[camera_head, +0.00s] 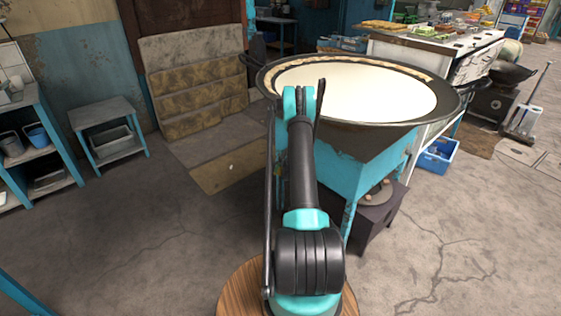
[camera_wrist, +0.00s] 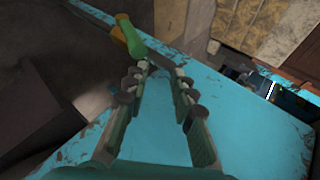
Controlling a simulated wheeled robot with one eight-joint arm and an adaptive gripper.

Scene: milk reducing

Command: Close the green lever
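The green lever (camera_wrist: 131,36) shows at the top left of the wrist view, a rounded green handle with an orange-yellow part (camera_wrist: 119,38) beside it. It is by the turquoise painted metal of the stand (camera_wrist: 240,115). My gripper (camera_wrist: 155,66) is open, with its two dark jointed fingers apart and nothing seen held between them. The lever's near end is just beyond the left fingertip; I cannot tell whether they touch. In the head view my arm reaches toward the turquoise stand (camera_head: 375,165), and my gripper and the lever are not clearly seen there.
A wide dark pan (camera_head: 355,88) of white liquid sits on the stand, close to my arm. A dark box (camera_head: 378,212) stands under it. A blue crate (camera_head: 437,155) is to the right, and a small turquoise table (camera_head: 102,110) to the left. The floor between is mostly clear.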

